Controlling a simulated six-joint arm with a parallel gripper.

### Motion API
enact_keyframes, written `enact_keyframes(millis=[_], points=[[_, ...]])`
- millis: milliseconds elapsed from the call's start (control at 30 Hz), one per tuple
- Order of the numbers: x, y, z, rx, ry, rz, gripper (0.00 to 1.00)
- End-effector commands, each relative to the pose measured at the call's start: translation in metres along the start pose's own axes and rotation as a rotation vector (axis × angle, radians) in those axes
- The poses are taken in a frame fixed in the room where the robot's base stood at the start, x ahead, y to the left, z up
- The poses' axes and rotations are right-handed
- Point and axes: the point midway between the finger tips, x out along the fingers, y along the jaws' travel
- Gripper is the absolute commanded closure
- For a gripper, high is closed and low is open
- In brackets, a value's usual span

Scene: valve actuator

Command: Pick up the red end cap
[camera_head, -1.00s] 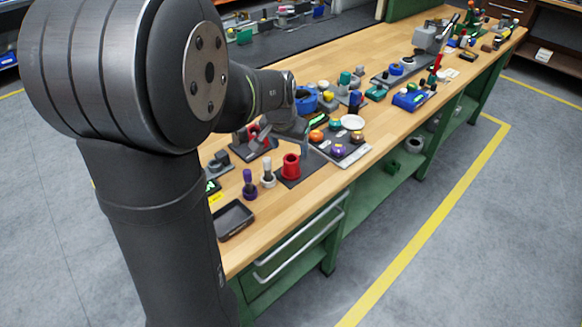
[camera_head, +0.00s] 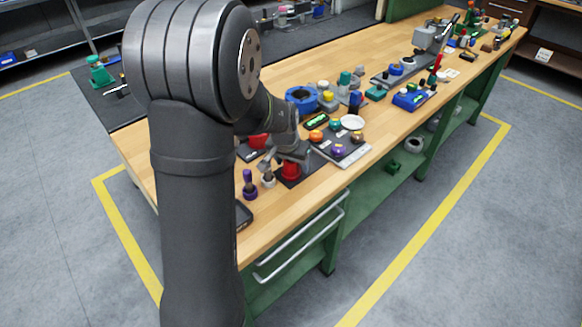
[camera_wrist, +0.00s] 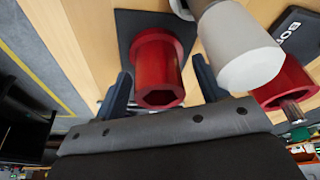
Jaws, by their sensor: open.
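The red end cap (camera_head: 290,170) stands on a dark plate near the front edge of the bench. In the head view my gripper (camera_head: 291,155) is right over it and hides its upper part. In the wrist view the red cap (camera_wrist: 157,65), with a hexagonal hole in its end, shows between the two blue-grey fingers of my gripper (camera_wrist: 161,72). The fingers are apart, one on each side of the cap. I cannot tell whether either finger touches it.
A white-topped cylinder (camera_wrist: 242,50) is close beside the cap in the wrist view, with another red part (camera_wrist: 285,85) beyond it. A purple-handled piece (camera_head: 249,183) stands left of the cap. A plate with coloured knobs (camera_head: 345,152) lies to the right.

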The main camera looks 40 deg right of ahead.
Motion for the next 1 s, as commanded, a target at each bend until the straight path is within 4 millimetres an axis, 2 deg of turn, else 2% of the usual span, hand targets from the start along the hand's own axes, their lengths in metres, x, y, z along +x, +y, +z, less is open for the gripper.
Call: enact_keyframes(millis=[67, 300, 367, 633, 767, 967, 1000], points=[[0.000, 0.000, 0.000, 0.000, 0.000, 0.000, 0.33], [0.000, 0.000, 0.000, 0.000, 0.000, 0.000, 0.80], [0.000, 0.000, 0.000, 0.000, 0.000, 0.000, 0.91], [-0.002, 0.000, -0.001, 0.000, 0.002, 0.000, 0.90], [-0.009, 0.000, -0.004, 0.000, 0.003, -0.001, 0.90], [-0.040, 0.000, -0.014, 0.001, 0.007, -0.001, 0.90], [-0.046, 0.007, -0.013, 0.004, 0.005, 0.000, 0.90]])
